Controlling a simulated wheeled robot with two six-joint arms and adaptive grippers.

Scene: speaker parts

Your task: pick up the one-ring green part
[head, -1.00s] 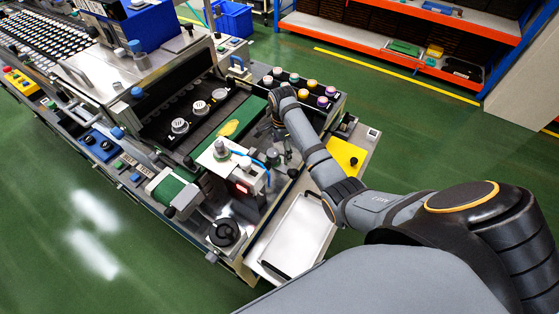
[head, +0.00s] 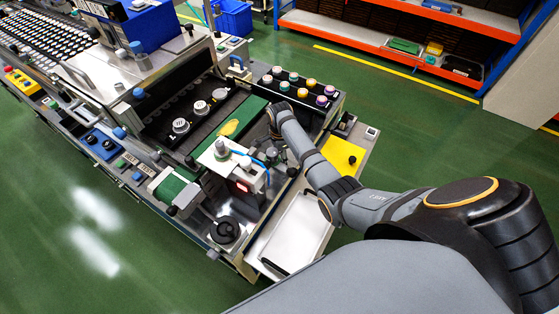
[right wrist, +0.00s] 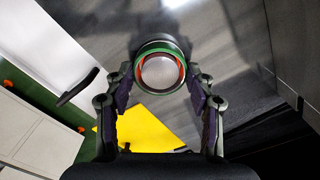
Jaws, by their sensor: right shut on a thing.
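In the right wrist view my right gripper (right wrist: 160,84) is shut on a round part (right wrist: 160,71). The part has a green ring around its rim, an orange-red inner edge and a pale centre. It sits between the two fingertips, with a grey metal surface behind it. In the head view my right arm comes in from the right and its wrist (head: 277,112) is beside the black parts tray; the held part cannot be made out there. My left gripper is in neither view.
A black tray (head: 338,101) holds several round parts with coloured tops. A yellow panel (head: 343,157) and a white tray (head: 298,236) lie under and beside my arm.

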